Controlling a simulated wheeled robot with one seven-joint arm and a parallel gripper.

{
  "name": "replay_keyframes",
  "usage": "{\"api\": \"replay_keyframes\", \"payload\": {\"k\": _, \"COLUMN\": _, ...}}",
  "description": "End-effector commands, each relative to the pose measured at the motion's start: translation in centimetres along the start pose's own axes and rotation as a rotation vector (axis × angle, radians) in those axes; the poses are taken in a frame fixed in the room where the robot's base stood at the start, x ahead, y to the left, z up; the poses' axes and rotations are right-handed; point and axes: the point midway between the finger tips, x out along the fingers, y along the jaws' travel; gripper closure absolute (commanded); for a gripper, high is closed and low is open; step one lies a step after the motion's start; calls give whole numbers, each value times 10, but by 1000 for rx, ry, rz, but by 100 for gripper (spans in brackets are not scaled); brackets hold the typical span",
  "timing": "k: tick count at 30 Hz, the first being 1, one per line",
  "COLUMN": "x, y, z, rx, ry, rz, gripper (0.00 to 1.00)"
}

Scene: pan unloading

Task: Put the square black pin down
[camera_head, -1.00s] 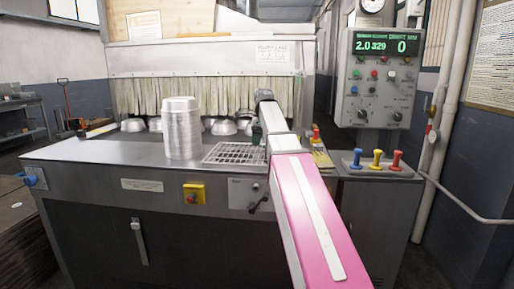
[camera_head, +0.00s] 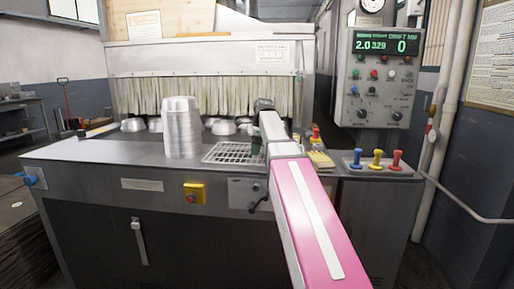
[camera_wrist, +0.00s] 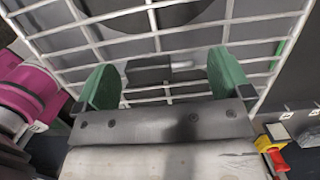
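My gripper (camera_wrist: 162,82) shows in the wrist view as two green fingers standing wide apart over a white wire rack (camera_wrist: 75,72). A small dark square-edged piece (camera_wrist: 147,76) with a shiny grey part beside it lies between the fingers, in line with the rack's wires. It may be the square black pin, but I cannot tell for sure, nor whether it lies on or below the wires. No finger visibly touches it. In the head view my arm hides most of the gripper, which is low at the right end of the rack (camera_head: 228,153).
A tall stack of silver pans (camera_head: 181,130) stands on the metal counter (camera_head: 95,152), left of the rack. Several small pans lie near the strip curtain (camera_head: 200,95).

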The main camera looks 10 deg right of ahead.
Motion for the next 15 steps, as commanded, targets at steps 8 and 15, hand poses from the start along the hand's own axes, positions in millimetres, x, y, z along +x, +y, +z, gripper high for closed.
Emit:
{"api": "replay_keyframes", "payload": {"k": 8, "x": -13, "y": -1, "z": 1, "rx": 0, "ry": 0, "rz": -1, "gripper": 4}}
{"api": "replay_keyframes", "payload": {"k": 15, "x": -56, "y": -2, "z": 1, "rx": 0, "ry": -1, "rz": -2, "gripper": 4}}
